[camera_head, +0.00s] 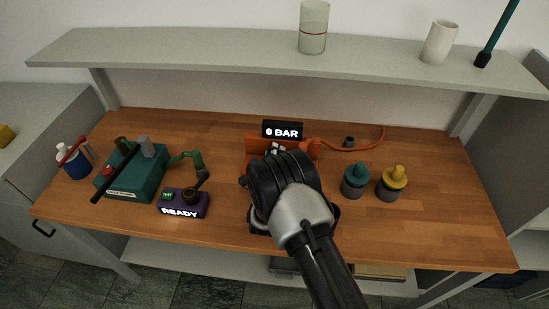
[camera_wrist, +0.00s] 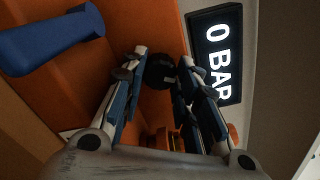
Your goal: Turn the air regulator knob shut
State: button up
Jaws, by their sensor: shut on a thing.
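The orange regulator unit (camera_head: 255,146) stands at the middle back of the wooden bench, mostly hidden behind my arm in the head view. Its display (camera_head: 283,130) reads "0 BAR"; the same display (camera_wrist: 217,60) shows turned sideways in the wrist view. The black regulator knob (camera_wrist: 161,70) sits on the orange face in the wrist view. My gripper (camera_wrist: 160,78) has its two fingertips on either side of the knob and is shut on it. In the head view my wrist hides the fingers and the knob.
A blue lever (camera_wrist: 52,40) sticks out beside the knob. An orange hose (camera_head: 360,146) runs right from the regulator. Teal (camera_head: 355,176) and yellow (camera_head: 395,178) topped pots stand to the right. A green press (camera_head: 140,177) and a purple "READY" box (camera_head: 183,204) stand left.

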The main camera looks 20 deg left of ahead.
jog(key=n+b, duration=0.1)
jog(key=n, duration=0.4)
jog(key=shift+n, duration=0.4)
dwell(0.4)
jog(key=o, duration=1.1)
jog(key=shift+c, duration=0.2)
jog(key=shift+s+d+f, duration=0.1)
jog(key=shift+s, duration=0.15)
jog(key=v, duration=0.7)
jog(key=shift+s, duration=0.25)
